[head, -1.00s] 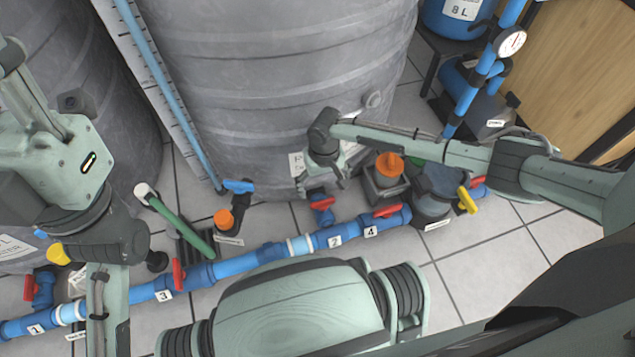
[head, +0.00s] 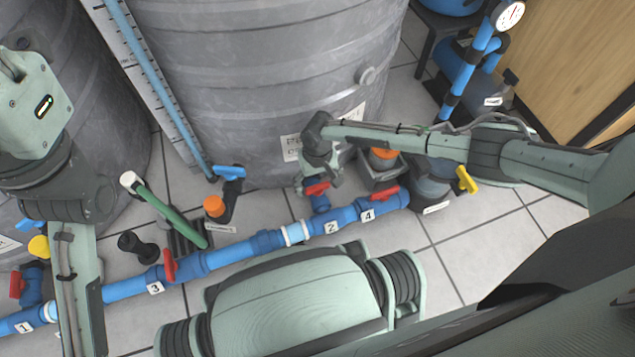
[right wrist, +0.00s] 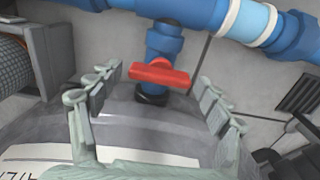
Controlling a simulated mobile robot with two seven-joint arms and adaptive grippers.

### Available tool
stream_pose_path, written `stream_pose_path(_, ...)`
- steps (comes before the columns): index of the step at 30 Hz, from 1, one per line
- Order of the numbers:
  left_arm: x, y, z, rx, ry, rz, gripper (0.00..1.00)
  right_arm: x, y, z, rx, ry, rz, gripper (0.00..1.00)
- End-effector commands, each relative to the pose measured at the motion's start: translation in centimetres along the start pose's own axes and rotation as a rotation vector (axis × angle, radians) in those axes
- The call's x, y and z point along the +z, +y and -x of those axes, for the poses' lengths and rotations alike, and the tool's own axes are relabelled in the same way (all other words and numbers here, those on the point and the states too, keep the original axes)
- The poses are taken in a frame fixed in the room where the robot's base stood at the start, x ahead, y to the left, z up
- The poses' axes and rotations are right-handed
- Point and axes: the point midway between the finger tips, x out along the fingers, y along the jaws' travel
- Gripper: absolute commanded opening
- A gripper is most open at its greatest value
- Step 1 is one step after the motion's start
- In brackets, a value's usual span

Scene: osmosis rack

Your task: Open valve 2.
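Valve 2 has a red handle (head: 318,188) on a short blue pipe stub beside the grey tank, near the label "2" (head: 331,228). In the right wrist view the red handle (right wrist: 159,74) lies crosswise to its blue pipe. My right gripper (head: 319,182) is at the valve, pointing down. In the right wrist view its fingers (right wrist: 157,77) are spread open on either side of the handle, with gaps on both sides. Of my left arm only links show at the left; its gripper is not in view.
The blue main pipe (head: 235,255) runs in front with other red handles at valves 3 (head: 169,265) and 4 (head: 385,194). A grey tank (head: 260,90) stands close behind. An orange-topped part (head: 383,154) and a yellow handle (head: 467,180) are to the right.

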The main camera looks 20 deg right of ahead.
Motion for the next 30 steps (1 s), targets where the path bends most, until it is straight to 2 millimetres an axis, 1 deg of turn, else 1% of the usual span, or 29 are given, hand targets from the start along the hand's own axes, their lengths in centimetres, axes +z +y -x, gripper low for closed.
stream_pose_path(1,0.0,0.0,0.0,0.0,0.0,0.0,0.32,0.0,-0.01,0.0,0.0,0.0,0.0,0.66)
stream_pose_path(6,0.0,0.0,0.0,0.0,0.0,0.0,0.32,0.0,-0.01,0.0,0.0,0.0,0.0,0.45)
stream_pose_path(9,-0.01,0.0,0.0,0.0,0.0,-0.001,0.32,0.01,-0.01,0.0,0.0,0.0,0.0,0.35)
stream_pose_path(14,-0.06,-0.02,-0.18,0.0,0.001,0.0,0.32,0.02,-0.03,0.07,0.0,0.0,0.009,0.35)
stream_pose_path(20,-0.39,-0.09,-0.63,-0.007,0.001,0.002,0.32,0.14,-0.1,0.22,-0.001,-0.002,0.067,0.35)
stream_pose_path(22,-0.48,-0.17,-0.62,-0.019,-0.007,0.005,0.32,0.13,-0.07,0.29,-0.001,-0.002,0.105,0.35)
stream_pose_path(24,-0.33,-0.3,0.03,-0.054,-0.034,0.013,0.32,0.16,-0.16,0.33,-0.003,-0.002,0.152,0.35)
stream_pose_path(30,-0.62,-0.44,0.29,-0.083,-0.056,0.016,0.32,0.17,-0.08,0.2,-0.001,-0.003,0.325,0.35)
